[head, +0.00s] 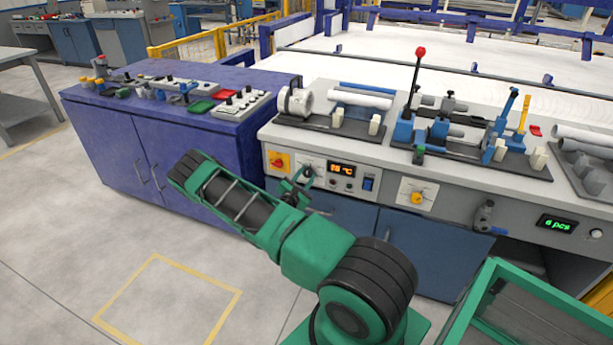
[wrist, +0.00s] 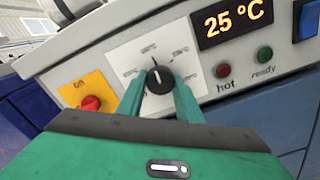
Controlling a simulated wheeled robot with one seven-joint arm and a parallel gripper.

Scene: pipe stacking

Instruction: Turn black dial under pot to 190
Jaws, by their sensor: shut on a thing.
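The black dial (wrist: 159,79) is on a white scale plate (wrist: 122,54) on the front panel, in the wrist view. In the head view my gripper (head: 301,183) is at the panel and partly covers the dial. The pot-like white ring-shaped heater (head: 294,101) stands on the bench above the panel. The orange display (wrist: 232,20) reads 25 °C.
A red knob on a yellow plate (wrist: 88,98) is left of the dial. A red "hot" lamp (wrist: 222,70), a green "ready" lamp (wrist: 265,54) and a blue switch (head: 368,184) are to the right. Another yellow dial (head: 416,197) is further right. Floor at left is clear.

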